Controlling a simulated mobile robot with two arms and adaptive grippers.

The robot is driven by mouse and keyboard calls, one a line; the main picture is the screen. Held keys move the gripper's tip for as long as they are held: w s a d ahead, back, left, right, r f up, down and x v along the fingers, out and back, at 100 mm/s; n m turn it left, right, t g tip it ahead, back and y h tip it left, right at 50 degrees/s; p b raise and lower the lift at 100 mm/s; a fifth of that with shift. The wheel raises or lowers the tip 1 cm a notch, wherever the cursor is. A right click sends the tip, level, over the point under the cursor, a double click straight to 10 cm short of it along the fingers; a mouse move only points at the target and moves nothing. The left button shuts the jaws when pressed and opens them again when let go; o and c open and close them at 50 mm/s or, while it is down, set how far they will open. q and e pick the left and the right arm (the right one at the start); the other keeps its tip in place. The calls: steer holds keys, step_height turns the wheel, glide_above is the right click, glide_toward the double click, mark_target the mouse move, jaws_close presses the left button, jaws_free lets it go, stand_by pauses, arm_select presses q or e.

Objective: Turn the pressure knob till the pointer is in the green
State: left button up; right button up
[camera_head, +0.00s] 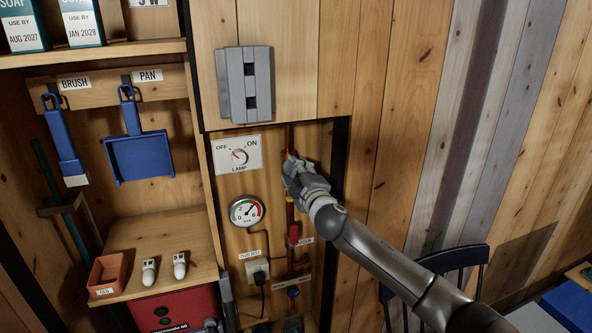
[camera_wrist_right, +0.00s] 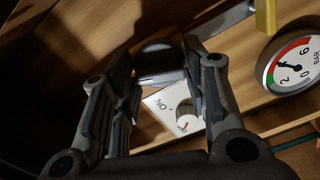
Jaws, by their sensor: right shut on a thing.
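My right gripper (camera_head: 291,164) reaches the board below the grey switch box and is shut on a dark rounded knob (camera_wrist_right: 160,62), seen between its fingers (camera_wrist_right: 158,75) in the wrist view. In the head view the gripper hides the knob. The round pressure gauge (camera_head: 246,211) is to the lower left of this gripper. It also shows in the wrist view (camera_wrist_right: 291,66), where its dark pointer lies near the meeting of the green and red bands; I cannot tell exactly which. Grey parts (camera_head: 227,298) at the bottom look like my left gripper; its jaws are unclear.
A lamp switch plate (camera_head: 236,154) is left of the right gripper. The grey box (camera_head: 244,84) is above it. A red valve handle (camera_head: 294,234) and a plug socket (camera_head: 257,267) are below. A dark chair (camera_head: 455,262) stands at the right.

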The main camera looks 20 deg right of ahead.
steer(key=n+p, duration=0.2)
steer(key=n, duration=0.3)
steer(key=shift+n, duration=0.3)
steer(key=shift+p, duration=0.3)
steer(key=shift+f, duration=0.1)
steer(key=o, duration=1)
steer(key=shift+c, duration=0.2)
steer(key=s, duration=1.2)
steer(key=shift+d, duration=0.2)
